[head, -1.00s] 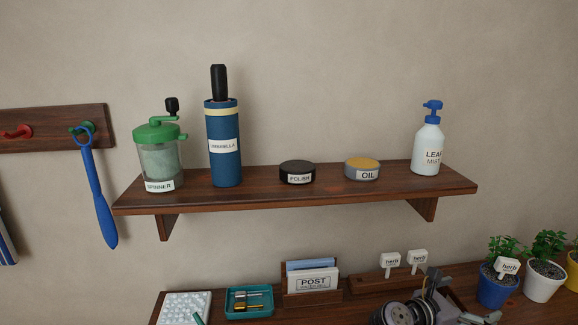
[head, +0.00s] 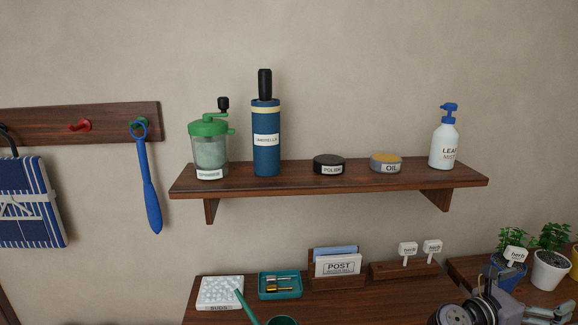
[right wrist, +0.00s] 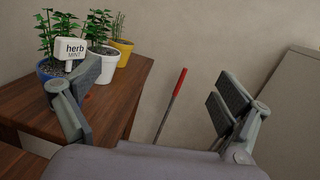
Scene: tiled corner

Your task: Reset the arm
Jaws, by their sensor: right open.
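My right gripper (head: 525,294) shows at the lower right of the head view, in front of the lower table near the potted herbs. In the right wrist view the right gripper (right wrist: 158,95) has its fingers wide apart with nothing held between them. Its left finger overlaps the blue pot (right wrist: 45,70) and the white "herb mint" tag (right wrist: 71,48) in the picture; I cannot tell whether it touches them. My left gripper is not in view.
The wall shelf (head: 330,182) holds a spinner (head: 210,150), umbrella tube (head: 266,150), two tins and a spray bottle (head: 445,145). Below, the table (head: 340,305) bears a teal tray (head: 280,285) and post holder (head: 338,275). A red-handled stick (right wrist: 172,102) stands beyond the gripper.

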